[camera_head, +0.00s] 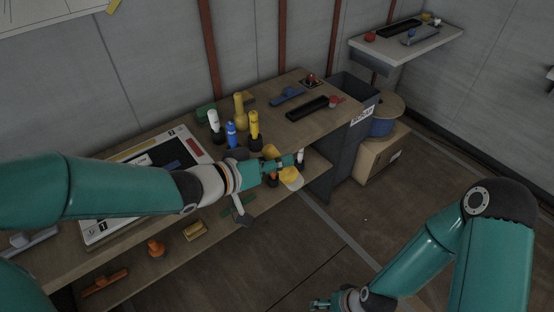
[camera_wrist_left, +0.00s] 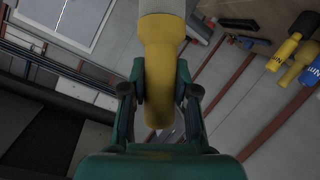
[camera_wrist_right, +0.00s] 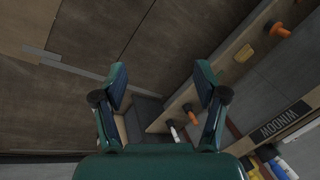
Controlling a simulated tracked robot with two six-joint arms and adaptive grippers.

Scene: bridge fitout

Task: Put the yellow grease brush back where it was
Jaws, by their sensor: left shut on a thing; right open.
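The yellow grease brush (camera_wrist_left: 158,75) is in my left gripper (camera_wrist_left: 159,98). In the left wrist view its yellow handle is between the two fingers and its pale grey head is at the top edge. In the head view the brush (camera_head: 291,178) shows yellow and pale at the end of my left arm, in front of the workbench edge. My left gripper (camera_head: 275,171) is shut on it. My right gripper (camera_wrist_right: 160,85) is open and empty in the right wrist view. In the head view it (camera_head: 328,303) is low at the bottom edge, over the floor.
On the workbench (camera_head: 290,85) stand a white bottle (camera_head: 214,121), a blue one (camera_head: 231,135) and yellow ones (camera_head: 254,125), close behind my left gripper. A lower shelf holds an orange item (camera_head: 156,248). A cardboard box (camera_head: 380,157) stands right of the bench. The floor ahead is free.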

